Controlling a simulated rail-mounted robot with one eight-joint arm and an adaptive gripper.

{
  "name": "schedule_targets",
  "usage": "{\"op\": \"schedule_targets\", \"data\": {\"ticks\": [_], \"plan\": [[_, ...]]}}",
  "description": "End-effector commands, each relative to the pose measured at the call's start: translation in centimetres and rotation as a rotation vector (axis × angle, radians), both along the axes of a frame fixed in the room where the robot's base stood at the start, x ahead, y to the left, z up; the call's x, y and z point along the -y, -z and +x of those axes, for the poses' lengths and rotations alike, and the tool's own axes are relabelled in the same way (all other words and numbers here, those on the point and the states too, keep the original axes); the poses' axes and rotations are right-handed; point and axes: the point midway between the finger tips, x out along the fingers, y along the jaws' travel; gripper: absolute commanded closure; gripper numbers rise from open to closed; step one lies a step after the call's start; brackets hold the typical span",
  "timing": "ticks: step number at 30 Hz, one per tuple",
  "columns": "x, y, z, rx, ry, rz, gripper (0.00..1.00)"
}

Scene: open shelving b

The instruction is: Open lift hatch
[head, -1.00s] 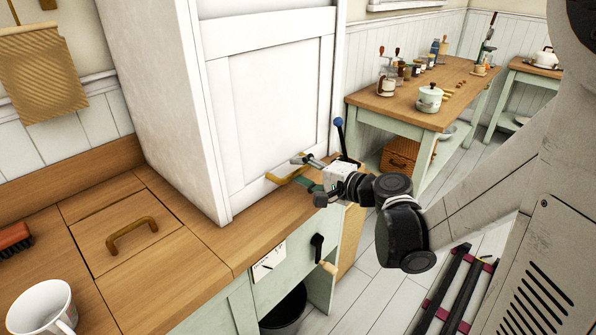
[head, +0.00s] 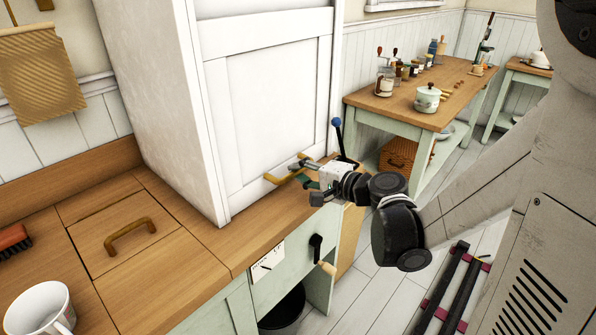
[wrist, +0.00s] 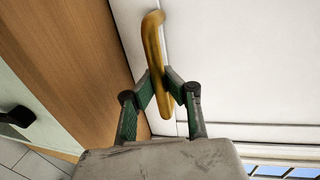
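The lift hatch (head: 275,110) is a white framed panel in the front of a tall white cabinet, and it is down at the worktop. Its yellow handle (head: 275,179) is low on the panel and also shows in the wrist view (wrist: 153,40). My gripper (head: 297,172) reaches in from the right, just above the worktop. In the wrist view its green fingers (wrist: 158,82) lie on both sides of the handle and appear to touch it. The gripper looks shut on the handle, though part of the contact is hidden.
A blue-knobbed lever (head: 338,135) stands right beside my gripper. The wooden worktop (head: 190,285) holds a white mug (head: 35,310), a red brush (head: 14,240) and a lid with a handle (head: 130,236). A crank (head: 320,255) sticks out below.

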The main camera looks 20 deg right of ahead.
Motion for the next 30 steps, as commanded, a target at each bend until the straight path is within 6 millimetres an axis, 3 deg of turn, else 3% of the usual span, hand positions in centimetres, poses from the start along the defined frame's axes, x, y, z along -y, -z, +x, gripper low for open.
{"op": "schedule_targets", "data": {"ticks": [5,11,30], "plan": [[0.0,-0.7,0.0,0.000,0.000,0.000,1.00],[0.0,-3.7,0.0,0.000,0.000,0.000,1.00],[0.0,-21.1,0.0,0.000,0.001,0.000,1.00]]}}
